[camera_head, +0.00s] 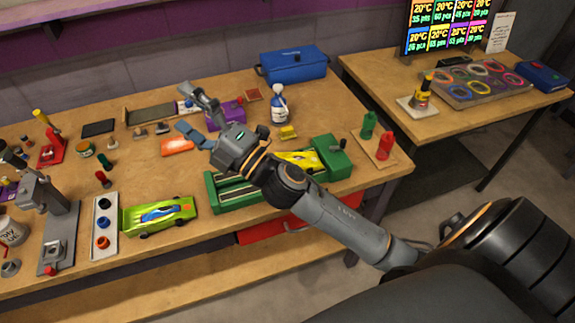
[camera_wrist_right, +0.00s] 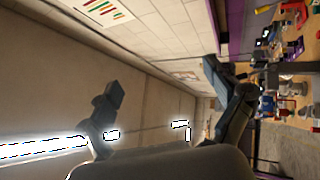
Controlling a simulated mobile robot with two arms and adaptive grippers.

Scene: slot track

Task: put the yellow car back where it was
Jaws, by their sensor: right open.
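The yellow car (camera_head: 300,159) sits at the right end of the green slot track (camera_head: 222,203), against a green block (camera_head: 333,158). My right arm crosses in front of it and the track, hiding part of both. My right gripper (camera_head: 186,108) is raised above the table, left of the car and apart from it. Its fingers are spread with nothing between them; they also show empty in the right wrist view (camera_wrist_right: 160,82). A lime-green car with a blue top (camera_head: 158,214) stands left of the track. My left gripper is not seen.
A blue case (camera_head: 293,64) and a blue-and-white bottle (camera_head: 279,104) stand behind the track. Green and red bottles (camera_head: 386,146) stand on the right. A white tray of coloured pots (camera_head: 104,228) and a grey press (camera_head: 59,232) are at left.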

